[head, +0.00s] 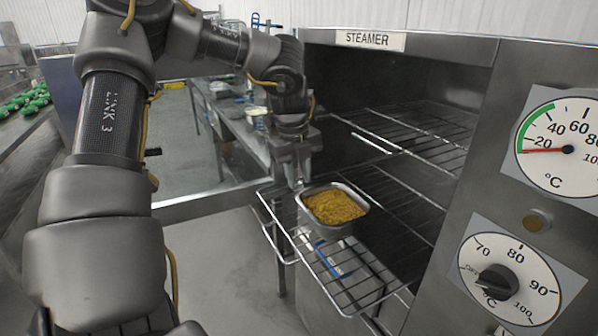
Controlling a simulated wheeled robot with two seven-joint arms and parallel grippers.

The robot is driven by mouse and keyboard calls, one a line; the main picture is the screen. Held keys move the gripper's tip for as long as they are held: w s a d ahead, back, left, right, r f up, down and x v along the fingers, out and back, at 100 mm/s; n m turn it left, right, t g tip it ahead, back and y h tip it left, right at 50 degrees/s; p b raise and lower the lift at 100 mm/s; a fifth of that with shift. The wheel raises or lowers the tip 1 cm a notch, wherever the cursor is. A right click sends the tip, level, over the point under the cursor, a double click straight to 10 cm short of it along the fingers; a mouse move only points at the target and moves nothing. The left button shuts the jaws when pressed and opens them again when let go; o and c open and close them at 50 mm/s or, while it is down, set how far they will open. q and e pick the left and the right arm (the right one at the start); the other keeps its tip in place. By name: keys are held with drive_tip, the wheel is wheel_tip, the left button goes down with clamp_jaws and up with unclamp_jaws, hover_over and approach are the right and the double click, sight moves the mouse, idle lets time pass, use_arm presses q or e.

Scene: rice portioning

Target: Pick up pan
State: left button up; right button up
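A small metal pan (334,229) filled with yellow-brown rice (333,206) rests on a wire rack (350,290) that sticks out of the steamer. My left gripper (299,183) points down at the pan's back left corner, with its fingertips at or very near the rim. I cannot tell whether the fingers are closed on the rim or apart. My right gripper is not in view.
The steamer (400,45) stands open on the right, with a second wire rack (420,130) higher inside. A blue-handled object (328,261) shows at the pulled-out rack, below the pan. A long table (245,130) with items stands behind. Green items (25,98) lie far left.

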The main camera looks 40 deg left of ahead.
sight(302, 201)
use_arm(q)
drive_tip(key=f, duration=0.4)
drive_tip(key=shift+w+d+f+p, duration=0.1)
drive_tip(key=shift+w+p, duration=0.1)
drive_tip(key=shift+p, duration=0.1)
drive_tip(key=f, duration=0.4)
drive_tip(key=shift+w+f+p, duration=0.3)
drive_tip(key=shift+f+p, duration=0.05)
drive_tip(key=shift+f, duration=0.6)
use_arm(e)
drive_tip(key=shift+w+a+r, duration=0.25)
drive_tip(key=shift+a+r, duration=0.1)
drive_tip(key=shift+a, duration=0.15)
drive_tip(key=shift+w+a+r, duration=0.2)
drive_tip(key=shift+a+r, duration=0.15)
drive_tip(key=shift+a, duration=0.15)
use_arm(q)
clamp_jaws()
drive_tip(key=shift+d, duration=0.1)
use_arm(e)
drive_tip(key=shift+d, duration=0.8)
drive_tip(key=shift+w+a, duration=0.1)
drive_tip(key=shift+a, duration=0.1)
